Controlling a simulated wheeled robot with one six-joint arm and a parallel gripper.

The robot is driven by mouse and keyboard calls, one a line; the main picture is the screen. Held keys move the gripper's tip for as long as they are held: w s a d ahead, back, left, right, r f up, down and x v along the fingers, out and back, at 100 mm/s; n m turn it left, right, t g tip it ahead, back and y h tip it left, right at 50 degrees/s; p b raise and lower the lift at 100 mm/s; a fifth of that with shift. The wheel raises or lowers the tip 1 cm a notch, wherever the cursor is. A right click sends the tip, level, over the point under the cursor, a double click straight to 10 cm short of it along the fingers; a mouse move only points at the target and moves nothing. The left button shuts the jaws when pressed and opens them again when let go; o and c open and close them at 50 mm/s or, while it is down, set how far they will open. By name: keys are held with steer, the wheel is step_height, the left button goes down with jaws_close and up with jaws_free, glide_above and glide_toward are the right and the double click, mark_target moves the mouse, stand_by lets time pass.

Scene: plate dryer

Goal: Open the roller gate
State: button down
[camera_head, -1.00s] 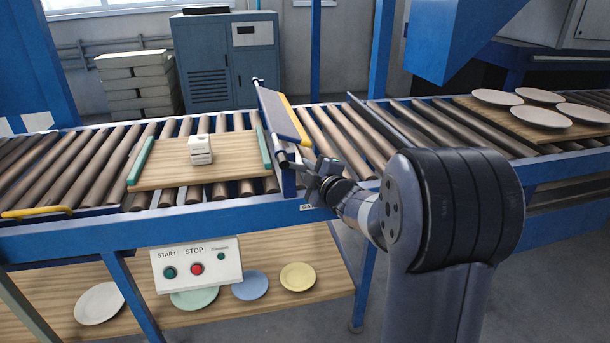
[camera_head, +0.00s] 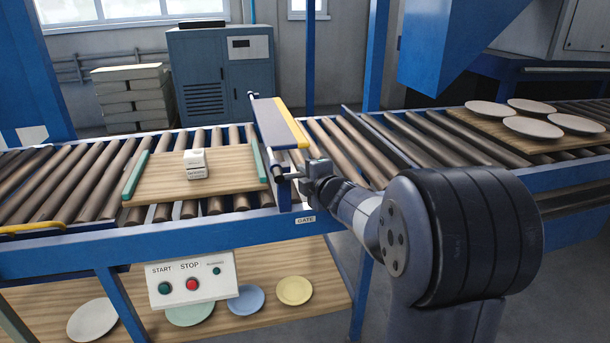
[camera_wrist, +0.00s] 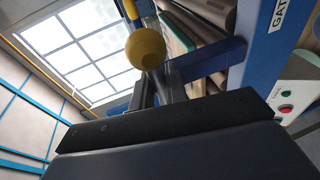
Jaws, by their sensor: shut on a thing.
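The roller gate (camera_head: 272,123) is a blue panel with a yellow edge strip, across the conveyor just right of the wooden board. It lies at a shallow tilt, its top face showing. My gripper (camera_head: 290,174) is at the gate's near end, above the blue rail with the GATE label (camera_head: 305,219). In the wrist view a round yellow knob (camera_wrist: 146,48) sits at my fingertips (camera_wrist: 158,80), and the gripper is shut on it. The fingers partly hide the knob's underside. In the head view the knob is hidden.
A wooden board (camera_head: 225,180) with green end bars carries small white blocks (camera_head: 196,164) left of the gate. A board with white plates (camera_head: 500,108) lies at the right. The START/STOP panel (camera_head: 192,280) hangs below the rail. Rollers right of the gate are clear.

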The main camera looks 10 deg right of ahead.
steer(key=c, duration=1.4)
jaws_free()
steer(key=shift+c, duration=0.2)
steer(key=p+v, duration=0.1)
steer(key=v, duration=1)
steer(key=shift+p, duration=0.35)
steer(key=shift+w, duration=0.15)
steer(key=b+x, duration=0.1)
steer(key=x, duration=0.9)
steer(key=shift+w+a+f+b, duration=0.1)
steer(key=shift+w+b, duration=0.25)
steer(key=shift+b, duration=0.05)
